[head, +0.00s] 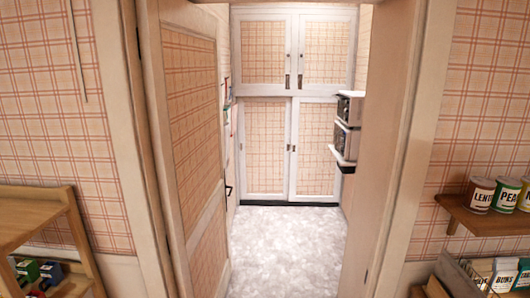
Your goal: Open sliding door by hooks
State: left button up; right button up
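Ahead is an open doorway with a plaid-inset door panel (190,110) along its left side and a plain beige panel (385,130) along its right side. A wide gap lies between them. I cannot tell which panel is the sliding door. No hooks can be made out clearly. A small dark fitting (228,190) shows near the left panel's far edge. Neither of my grippers is in view.
Beyond the doorway, a pale floor (285,240) is clear up to a white plaid-fronted cabinet (325,98) with small dark handles. Dark boxes (348,125) sit on the right. A wooden shelf (482,220) with cans stands near right; a wooden rack (35,225) stands near left.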

aim_at(263, 125)
jog(key=i, duration=3.4)
jog(key=i+l, duration=0.1)
jog(key=i, duration=1)
jog(key=i+u, duration=0.15)
jog(key=i, duration=0.95)
jog(key=i+u, duration=0.15)
jog(key=i, duration=0.4)
jog(key=i+u, duration=0.1)
jog(key=i, duration=0.45)
jog(key=i+l+u, duration=0.15)
jog(key=i, duration=0.4)
jog(key=i+l+u, duration=0.15)
jog(key=i, duration=0.35)
